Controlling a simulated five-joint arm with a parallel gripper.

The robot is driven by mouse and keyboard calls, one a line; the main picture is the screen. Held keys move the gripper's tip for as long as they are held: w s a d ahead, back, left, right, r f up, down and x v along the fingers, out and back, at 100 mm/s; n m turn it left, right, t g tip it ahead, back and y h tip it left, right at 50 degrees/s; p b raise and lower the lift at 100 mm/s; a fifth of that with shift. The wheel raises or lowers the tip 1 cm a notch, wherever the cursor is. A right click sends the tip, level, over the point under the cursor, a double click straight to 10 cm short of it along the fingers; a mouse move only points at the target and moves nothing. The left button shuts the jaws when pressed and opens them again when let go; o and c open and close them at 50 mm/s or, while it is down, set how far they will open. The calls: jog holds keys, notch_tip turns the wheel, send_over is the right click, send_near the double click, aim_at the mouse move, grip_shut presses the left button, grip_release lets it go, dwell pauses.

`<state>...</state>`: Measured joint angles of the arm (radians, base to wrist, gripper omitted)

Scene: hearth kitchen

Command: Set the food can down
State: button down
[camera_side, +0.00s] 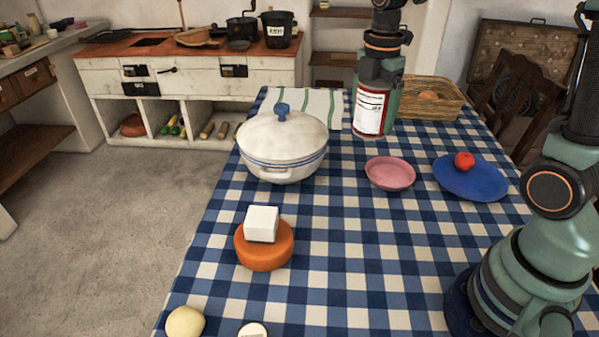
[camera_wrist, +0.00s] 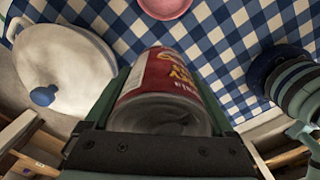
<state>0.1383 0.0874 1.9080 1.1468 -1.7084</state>
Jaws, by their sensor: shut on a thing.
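The food can (camera_side: 370,110) is upright near the far end of the table, with a white and red label facing the side camera. My gripper (camera_side: 377,104) reaches down from above and is shut on it, one green finger showing along its right side. In the wrist view the red can (camera_wrist: 168,75) sits between the two fingers of my gripper (camera_wrist: 165,88), its grey end towards the camera. Its lower edge looks at or close to the tablecloth (camera_side: 335,240); I cannot tell whether it touches.
A pink bowl (camera_side: 390,173) is in front, a blue plate (camera_side: 470,183) with a tomato (camera_side: 464,160) at right. The near middle is clear.

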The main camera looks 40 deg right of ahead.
jog(key=shift+r, duration=0.3)
jog(key=shift+a+r+m, duration=0.1)
jog(key=shift+a+m, duration=0.05)
jog(key=shift+m, duration=0.25)
jog(key=m, duration=0.2)
jog(key=s+a+m, duration=0.1)
jog(key=m, duration=0.1)
jog(key=shift+a+f, duration=0.1)
jog(key=shift+f, duration=0.2)
jog(key=m, duration=0.2)
jog(key=a+m, duration=0.1)
jog(key=shift+s+f, duration=0.25)
jog(key=a+m, duration=0.1)
jog(key=m, duration=0.2)
jog(key=s+f+m, duration=0.1)
jog(key=m, duration=0.2)
jog(key=s+a+m, duration=0.1)
jog(key=m, duration=0.3)
jog(key=shift+a+f, duration=0.3)
